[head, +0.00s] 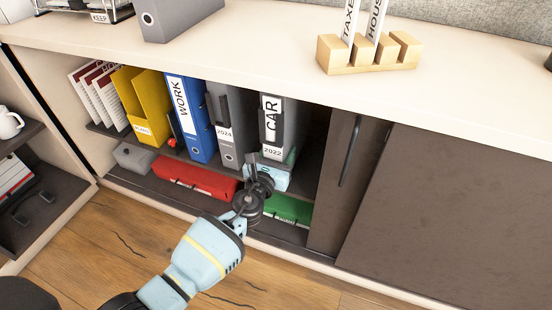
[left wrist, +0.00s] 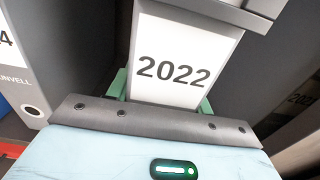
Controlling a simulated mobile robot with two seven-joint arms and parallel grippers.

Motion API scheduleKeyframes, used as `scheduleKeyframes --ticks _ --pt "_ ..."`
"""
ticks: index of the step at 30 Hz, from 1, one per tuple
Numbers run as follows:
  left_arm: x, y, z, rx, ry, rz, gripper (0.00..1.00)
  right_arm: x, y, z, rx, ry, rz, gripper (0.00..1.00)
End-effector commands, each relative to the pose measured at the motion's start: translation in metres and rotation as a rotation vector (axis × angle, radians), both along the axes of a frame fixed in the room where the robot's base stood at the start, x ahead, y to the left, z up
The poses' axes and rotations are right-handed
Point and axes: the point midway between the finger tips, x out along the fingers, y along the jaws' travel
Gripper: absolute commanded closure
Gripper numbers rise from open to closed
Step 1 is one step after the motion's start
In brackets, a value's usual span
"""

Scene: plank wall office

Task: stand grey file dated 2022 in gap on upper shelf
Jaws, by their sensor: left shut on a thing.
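The grey file dated 2022 (head: 291,122) has a white CAR label above a 2022 label. It is upright at the upper shelf opening, to the right of the grey 2024 file (head: 224,120). My left gripper (head: 281,162) is shut on the lower part of its spine. In the left wrist view the file's 2022 label (left wrist: 178,67) shows between the green finger pads of the gripper (left wrist: 162,95). How deep the file stands, and whether its base touches the shelf, is hidden by the hand. My right gripper is not in view.
On the upper shelf stand a blue WORK file (head: 190,118), a yellow file (head: 146,100) and white-and-red files (head: 100,95). Below lie a red box (head: 195,180) and a green box (head: 290,210). A brown sliding door (head: 440,215) covers the right side.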

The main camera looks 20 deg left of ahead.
Motion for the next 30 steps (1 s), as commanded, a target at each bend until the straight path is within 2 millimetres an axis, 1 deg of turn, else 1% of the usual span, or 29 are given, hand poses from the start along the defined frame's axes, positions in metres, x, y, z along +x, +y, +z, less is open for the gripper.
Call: scheduleKeyframes --ticks 1,10,12,15,28,29,30 --pt "0.006 -0.001 0.002 0.000 -0.005 0.000 0.86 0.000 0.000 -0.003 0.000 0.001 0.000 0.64" --pt "0.027 -0.001 0.002 -0.001 -0.005 0.000 0.86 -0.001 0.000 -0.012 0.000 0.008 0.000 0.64" --pt "0.026 -0.001 -0.005 0.000 -0.003 0.000 0.86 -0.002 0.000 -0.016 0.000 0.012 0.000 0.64" --pt "0.026 -0.001 -0.008 0.000 -0.004 0.000 0.86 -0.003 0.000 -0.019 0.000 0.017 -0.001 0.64" --pt "0.026 -0.001 -0.010 0.000 -0.006 0.000 0.86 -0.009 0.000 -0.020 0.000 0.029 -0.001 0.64" --pt "0.026 -0.001 -0.010 0.000 -0.006 0.000 0.48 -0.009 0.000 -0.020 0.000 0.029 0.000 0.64" --pt "0.026 -0.001 -0.010 0.000 -0.006 0.000 0.43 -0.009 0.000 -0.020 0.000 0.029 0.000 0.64"
